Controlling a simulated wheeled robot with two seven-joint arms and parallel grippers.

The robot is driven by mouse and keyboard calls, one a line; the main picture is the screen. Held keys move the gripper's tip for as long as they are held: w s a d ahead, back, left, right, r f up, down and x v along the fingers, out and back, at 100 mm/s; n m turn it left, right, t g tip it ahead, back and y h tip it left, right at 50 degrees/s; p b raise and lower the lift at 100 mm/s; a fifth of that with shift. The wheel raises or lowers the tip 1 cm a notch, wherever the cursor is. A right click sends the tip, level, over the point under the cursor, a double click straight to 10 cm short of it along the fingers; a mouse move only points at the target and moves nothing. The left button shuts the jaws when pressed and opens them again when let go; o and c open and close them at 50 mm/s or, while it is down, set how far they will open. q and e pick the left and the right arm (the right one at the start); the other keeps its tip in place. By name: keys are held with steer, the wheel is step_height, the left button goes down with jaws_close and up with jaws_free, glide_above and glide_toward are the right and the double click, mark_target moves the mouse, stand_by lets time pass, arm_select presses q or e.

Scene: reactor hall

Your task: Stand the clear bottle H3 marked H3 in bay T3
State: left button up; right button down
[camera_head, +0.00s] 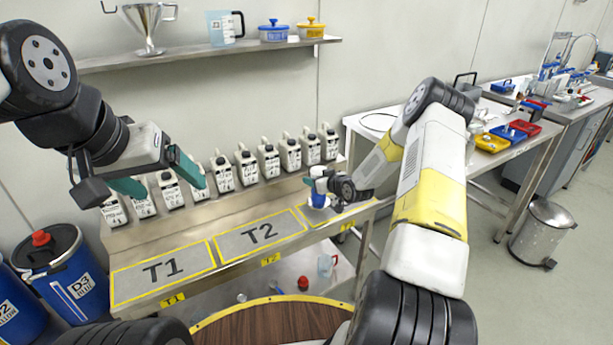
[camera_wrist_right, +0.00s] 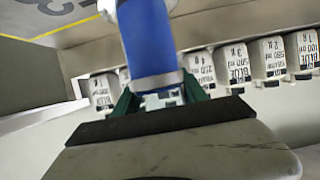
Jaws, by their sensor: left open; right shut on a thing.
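My right gripper (camera_head: 322,185) is shut on a bottle (camera_head: 318,201) with blue contents, at the right end of the steel bench. In the right wrist view the blue bottle (camera_wrist_right: 155,45) stands between the green fingertips (camera_wrist_right: 158,98). No H3 mark is readable on it. The bottle is over or in the bay right of T2; I cannot tell whether its base touches. That bay, T3 (camera_head: 350,208), is partly hidden by my right gripper and wrist. My left gripper (camera_head: 160,178) is open and empty, in front of the white jugs.
Several white labelled jugs (camera_head: 246,166) line the back of the bench. Bays T1 (camera_head: 190,282) and T2 (camera_head: 285,247) are bare. A wall shelf (camera_head: 200,56) is above. Blue drums (camera_head: 72,290) stand at the left. A clear jug (camera_head: 326,265) is on the lower shelf.

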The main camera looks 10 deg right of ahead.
steer(key=shift+w+d, duration=0.15)
steer(key=shift+w, duration=0.25)
steer(key=shift+s+f, duration=0.1)
steer(key=shift+f, duration=1.6)
steer(key=shift+f, duration=0.15)
steer(key=c, duration=0.6)
jaws_free()
